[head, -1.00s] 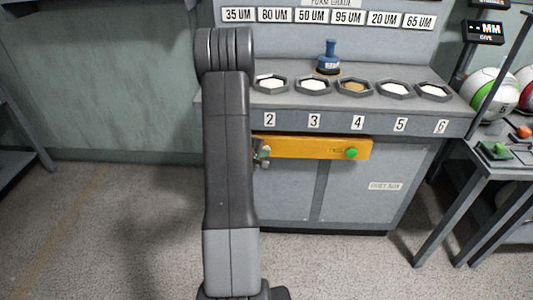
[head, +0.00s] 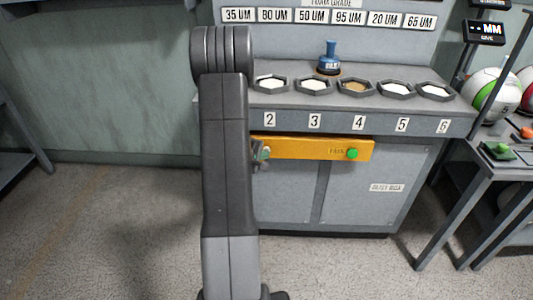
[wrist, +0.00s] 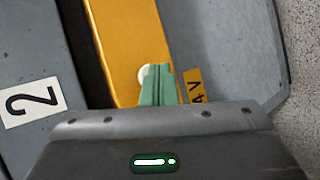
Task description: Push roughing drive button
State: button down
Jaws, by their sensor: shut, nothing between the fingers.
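A yellow bar (head: 312,148) runs along the front of the grey bench under the numbered edge. A round green button (head: 352,154) is at its right end, beside small dark lettering I cannot read. My gripper (head: 264,154) is at the bar's left end, partly hidden behind my arm. In the wrist view, the shut, empty green fingers of my gripper (wrist: 158,72) overlap a round white button (wrist: 143,75) on the yellow bar (wrist: 132,35). The fingers cover most of this button; I cannot tell whether they touch it. No readable label names the roughing drive.
Hexagonal trays (head: 313,87) line the bench top, with a blue-handled tool (head: 330,58) behind them. A side table (head: 500,160) with balls stands at the right. The floor to the left is open.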

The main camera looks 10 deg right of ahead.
jog(key=s+b, duration=0.1)
jog(key=s, duration=0.1)
jog(key=s+a+b, duration=0.1)
jog(key=s+b, duration=0.2)
jog(key=shift+s+a, duration=0.3)
